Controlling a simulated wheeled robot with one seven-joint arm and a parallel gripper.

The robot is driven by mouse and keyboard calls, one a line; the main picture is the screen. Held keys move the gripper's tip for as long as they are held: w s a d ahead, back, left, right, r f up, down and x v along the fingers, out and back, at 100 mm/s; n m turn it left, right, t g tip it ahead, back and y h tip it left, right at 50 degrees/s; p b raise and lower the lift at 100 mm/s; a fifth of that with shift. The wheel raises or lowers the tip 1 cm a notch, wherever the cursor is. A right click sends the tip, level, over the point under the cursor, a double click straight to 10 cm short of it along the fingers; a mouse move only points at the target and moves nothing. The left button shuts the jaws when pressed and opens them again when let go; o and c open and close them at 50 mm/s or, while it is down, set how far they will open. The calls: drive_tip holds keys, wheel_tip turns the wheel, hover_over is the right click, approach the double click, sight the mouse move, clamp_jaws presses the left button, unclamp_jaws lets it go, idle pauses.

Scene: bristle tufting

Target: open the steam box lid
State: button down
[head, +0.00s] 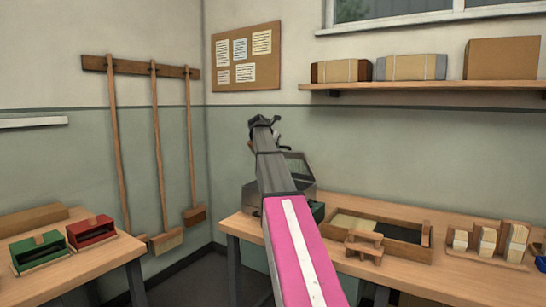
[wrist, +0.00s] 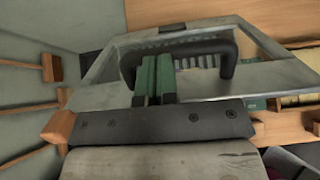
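The steam box (head: 252,196) is a grey metal box on the workbench, partly hidden behind my arm. Its lid (head: 298,163), a metal frame with a glass pane, stands tilted up from the box; the exact angle is unclear. In the wrist view the lid frame (wrist: 275,75) fills the middle, with a black loop handle (wrist: 228,52) on it. My gripper's green fingers (wrist: 155,76) are close together, with no object visible between them. Their tips overlap the left part of the handle; contact is unclear. In the head view the gripper's end shows at the arm's top (head: 267,126).
A wooden tray (head: 424,247) with a small wooden stand (head: 364,246) is right of the box. A rack of blocks (head: 488,256) is farther right. A side bench (head: 80,270) holds green and red boxes. A shelf (head: 430,86) runs along the wall above.

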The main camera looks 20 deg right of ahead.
drive_tip(key=w+d+r+g+y, duration=0.2)
drive_tip(key=w+d+r+y, duration=0.1)
drive_tip(key=w+d, duration=0.9)
drive_tip(key=shift+d+r+g, duration=0.3)
drive_tip(key=shift+d, duration=1.45)
